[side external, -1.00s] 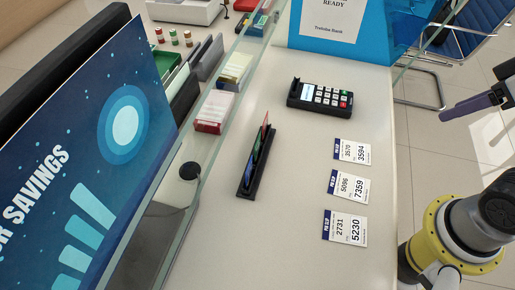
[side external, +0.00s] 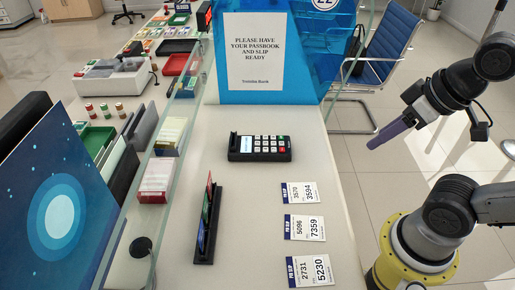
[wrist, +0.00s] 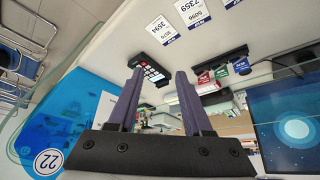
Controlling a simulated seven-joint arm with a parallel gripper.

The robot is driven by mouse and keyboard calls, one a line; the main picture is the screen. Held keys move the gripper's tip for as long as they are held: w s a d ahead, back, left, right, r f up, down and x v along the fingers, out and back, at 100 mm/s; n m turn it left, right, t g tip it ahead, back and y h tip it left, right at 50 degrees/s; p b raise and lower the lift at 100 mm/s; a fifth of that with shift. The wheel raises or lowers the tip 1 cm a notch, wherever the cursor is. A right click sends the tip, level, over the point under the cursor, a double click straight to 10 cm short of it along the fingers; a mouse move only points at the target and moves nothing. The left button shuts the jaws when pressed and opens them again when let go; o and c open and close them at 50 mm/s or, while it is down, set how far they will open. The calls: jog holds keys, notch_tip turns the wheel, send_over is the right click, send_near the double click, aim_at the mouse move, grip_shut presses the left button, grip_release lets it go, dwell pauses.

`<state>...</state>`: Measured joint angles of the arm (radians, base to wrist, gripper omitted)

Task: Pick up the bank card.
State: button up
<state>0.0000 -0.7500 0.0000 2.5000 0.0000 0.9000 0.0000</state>
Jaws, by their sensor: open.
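Several bank cards, with red and green ones showing, stand upright in a narrow black holder (side external: 204,250) on the counter in the side external view. In the wrist view, red (wrist: 203,77), green (wrist: 221,73) and blue (wrist: 242,67) cards stand apart along the holder at the upper right. Which one the task means I cannot tell. My gripper (side external: 376,143) has long purple fingers and hangs off the counter's right side, well away from the holder. In the wrist view my gripper (wrist: 159,72) is open, with nothing between its fingers.
A keypad terminal (side external: 260,148) lies behind the holder. Three number slips (side external: 304,226) lie to its right. A glass screen (side external: 150,190) runs along the left, with a blue sign (side external: 255,55) at the back. Counter between holder and slips is clear.

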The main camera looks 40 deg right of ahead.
jog(key=shift+c, duration=1)
